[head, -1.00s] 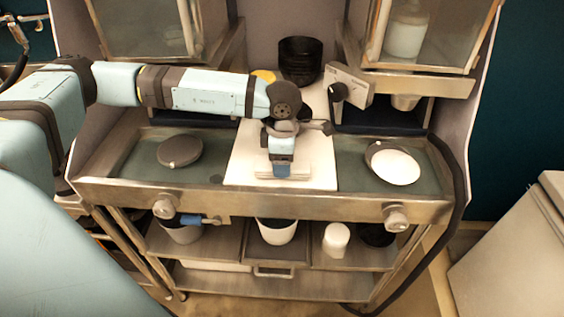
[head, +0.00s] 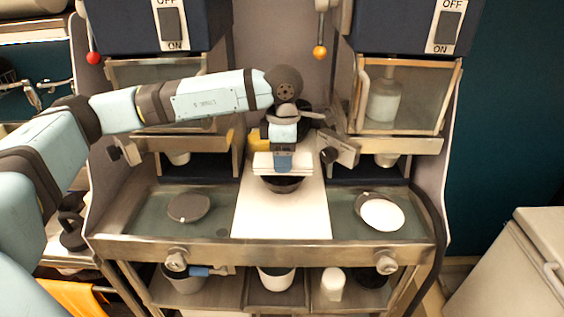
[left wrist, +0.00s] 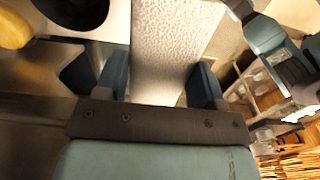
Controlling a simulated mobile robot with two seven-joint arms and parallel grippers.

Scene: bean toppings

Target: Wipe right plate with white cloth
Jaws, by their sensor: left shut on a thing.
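My left gripper (head: 283,155) points down over the back part of the white board, shut on the white cloth (head: 284,168). In the left wrist view, the textured white cloth (left wrist: 170,45) lies between the two blue fingers of my left gripper (left wrist: 160,82). The right plate (head: 362,202) is a dark round disc in the right tray, largely covered by a white round piece (head: 383,215). My left gripper is apart from it, up and to the left. A dark round plate (head: 189,208) sits in the left tray. My right gripper is not identifiable.
A dark bowl (head: 283,184) shows behind and below the cloth, partly hidden. A yellow thing (head: 258,140) is beside it. The front of the white board (head: 281,220) is clear. A tilted grey box with a knob (head: 340,148) stands right of the gripper.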

